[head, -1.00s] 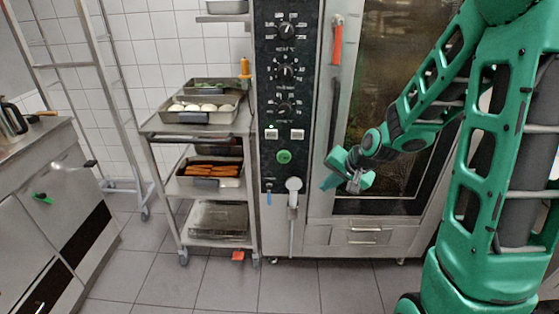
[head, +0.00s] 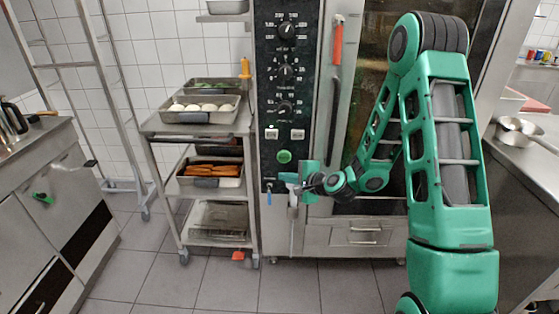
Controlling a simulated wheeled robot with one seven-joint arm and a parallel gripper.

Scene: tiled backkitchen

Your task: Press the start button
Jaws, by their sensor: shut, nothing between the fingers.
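The green round start button (head: 284,156) is on the black control panel (head: 267,120) of the large oven, below two small white switches. My gripper (head: 291,178) is shut and empty, in front of the lower part of the panel, just below and a little right of the button in the picture. The button shows in full. I cannot tell how far the fingertips are from the panel.
The oven door has a long handle (head: 336,70) with a red top, just right of the panel. A steel trolley (head: 168,148) with food trays stands close on the left. The floor in front is clear.

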